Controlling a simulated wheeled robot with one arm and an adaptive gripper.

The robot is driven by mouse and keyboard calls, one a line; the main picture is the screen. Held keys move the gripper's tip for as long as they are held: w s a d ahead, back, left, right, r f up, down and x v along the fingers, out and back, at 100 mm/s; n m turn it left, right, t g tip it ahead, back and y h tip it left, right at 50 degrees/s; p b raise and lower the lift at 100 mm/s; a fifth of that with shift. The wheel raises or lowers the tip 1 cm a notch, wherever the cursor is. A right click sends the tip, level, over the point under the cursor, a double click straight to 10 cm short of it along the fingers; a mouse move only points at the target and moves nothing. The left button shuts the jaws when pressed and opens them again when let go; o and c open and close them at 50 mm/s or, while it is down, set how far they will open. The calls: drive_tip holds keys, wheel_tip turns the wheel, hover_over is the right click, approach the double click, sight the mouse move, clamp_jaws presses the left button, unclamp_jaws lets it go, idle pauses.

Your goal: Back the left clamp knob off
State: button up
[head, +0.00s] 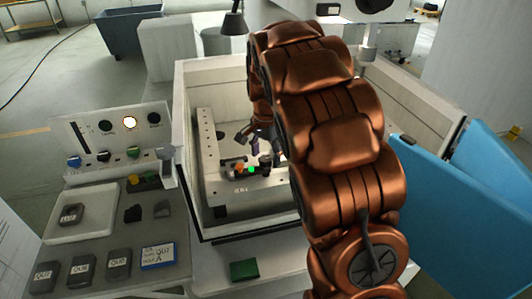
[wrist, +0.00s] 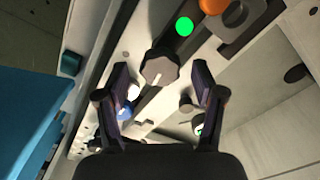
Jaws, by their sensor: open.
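I cannot tell how far above the knob the fingertips are. In the head view my gripper (head: 260,138) is down inside the pale open tank (head: 192,150), over the clamp bar. A green round marker (head: 251,169) and an orange one (head: 239,167) show there. My arm hides the tank's right part, and the knob is hard to make out.
A control panel (head: 96,128) with knobs stands left of the tank. Below it, a bench holds a white tray (head: 62,226), several dark labelled blocks and a blue-edged card (head: 158,256). A blue door panel (head: 455,205) stands at the right.

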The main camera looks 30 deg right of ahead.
drive_tip(key=shift+f, duration=0.25)
drive_tip(key=shift+c, duration=0.3)
drive_tip(key=c, duration=1.1)
drive_tip(key=shift+f+b, duration=0.1)
drive_tip(key=shift+b, duration=0.2)
